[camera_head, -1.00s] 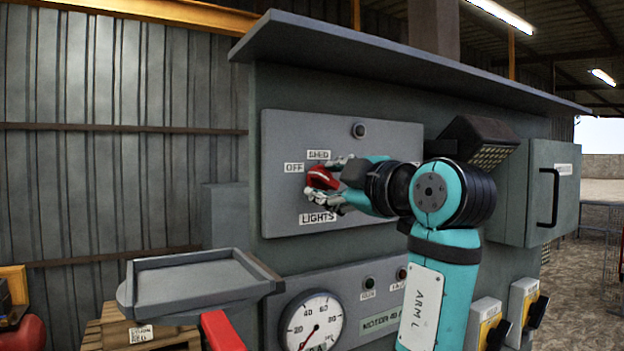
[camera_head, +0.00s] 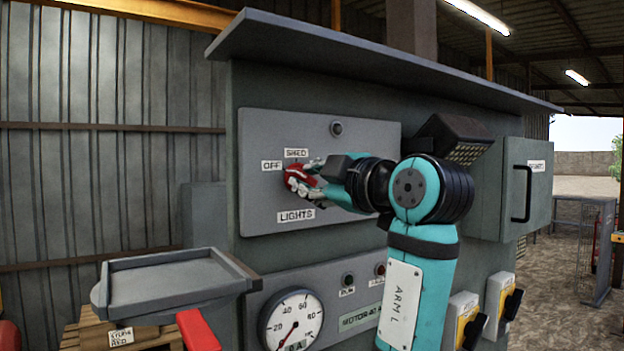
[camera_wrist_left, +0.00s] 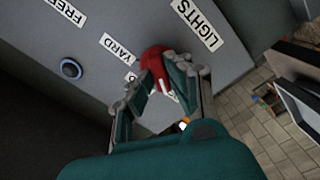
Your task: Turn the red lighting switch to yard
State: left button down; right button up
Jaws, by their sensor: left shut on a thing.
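The red lighting switch (camera_head: 296,176) is on the grey panel, between the OFF label (camera_head: 272,165), the SHED label (camera_head: 296,153) and the LIGHTS label (camera_head: 296,216). My left gripper (camera_head: 303,181) reaches it from the right and is shut on it, fingers on either side. In the left wrist view the red switch (camera_wrist_left: 153,60) sits between the fingertips (camera_wrist_left: 157,78). There the YARD label (camera_wrist_left: 119,46) shows beside it, and another label is partly hidden by a finger. The fingers cover part of the switch, so its exact pointing is unclear.
A round dark button or lamp (camera_head: 337,129) is at the panel's top. A lamp housing (camera_head: 452,138) and a box with a handle (camera_head: 526,190) are to the right. A grey tray (camera_head: 172,276) juts out at lower left. A gauge (camera_head: 292,318) is below.

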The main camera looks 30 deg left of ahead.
pick_arm(q)
jog(key=shift+m, duration=0.3)
jog(key=shift+m+b, duration=0.65)
jog(key=shift+m, duration=0.35)
jog(key=m+b, duration=0.1)
jog(key=m, duration=0.3)
jog(key=shift+m, duration=0.3)
jog(key=m+b, duration=0.1)
jog(key=m, duration=0.4)
jog(key=shift+r, duration=0.15)
jog(key=m+b, duration=0.1)
jog(key=m, duration=0.5)
jog(key=shift+m, duration=0.3)
jog(key=m+b, duration=0.1)
jog(key=m, duration=0.3)
jog(key=shift+w+m, duration=0.1)
jog(key=shift+m, duration=0.3)
pick_arm(e)
jog(key=f, duration=0.5)
jog(key=shift+a+f, duration=0.2)
jog(key=shift+f, duration=0.05)
jog(key=shift+d, duration=0.1)
